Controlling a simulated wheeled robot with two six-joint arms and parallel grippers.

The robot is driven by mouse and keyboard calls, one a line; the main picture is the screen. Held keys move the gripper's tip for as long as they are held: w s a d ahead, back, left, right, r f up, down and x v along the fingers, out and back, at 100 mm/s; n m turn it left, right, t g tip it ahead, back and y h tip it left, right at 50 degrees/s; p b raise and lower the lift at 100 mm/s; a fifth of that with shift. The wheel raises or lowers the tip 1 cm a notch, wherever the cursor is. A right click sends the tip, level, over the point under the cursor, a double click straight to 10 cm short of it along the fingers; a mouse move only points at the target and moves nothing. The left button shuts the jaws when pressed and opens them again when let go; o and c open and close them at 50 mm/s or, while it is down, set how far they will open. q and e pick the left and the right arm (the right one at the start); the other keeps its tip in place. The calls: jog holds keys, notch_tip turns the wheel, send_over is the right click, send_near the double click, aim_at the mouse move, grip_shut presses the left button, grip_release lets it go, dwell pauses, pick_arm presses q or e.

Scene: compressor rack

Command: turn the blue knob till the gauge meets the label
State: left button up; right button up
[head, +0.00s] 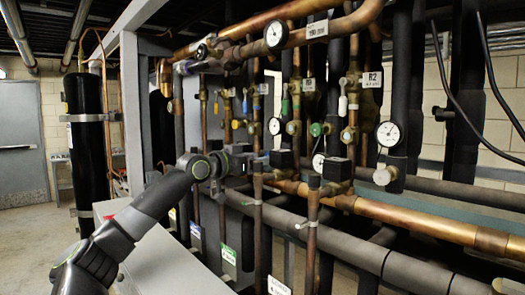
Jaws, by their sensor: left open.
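Several small coloured valve handles sit among the copper pipes in the middle of the head view. A small bluish handle (245,104) looks like the blue knob, but it is too small to be sure. A round white gauge (276,34) is on the upper copper pipe, with a white printed label (317,29) to its right. The needle and the label's figures are too small to read. My left gripper (219,168) is open in front of the pipes, below and left of the bluish handle and apart from it. My right gripper is out of view.
More gauges (388,134) stand at the right and centre. Dark insulated pipes (345,247) and copper pipes crowd the rack. A grey box (165,262) is below my left arm. A black cylinder (86,150) stands at the left, with open floor by the door.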

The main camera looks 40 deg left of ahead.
pick_arm(q)
jog(key=shift+w+d+p, duration=0.15)
jog(key=shift+w+p, duration=0.3)
jog(key=shift+w, duration=0.6)
jog(key=shift+c, duration=0.4)
jog(key=c, duration=0.9)
jog(key=shift+n, duration=0.4)
jog(key=shift+n, duration=7.3)
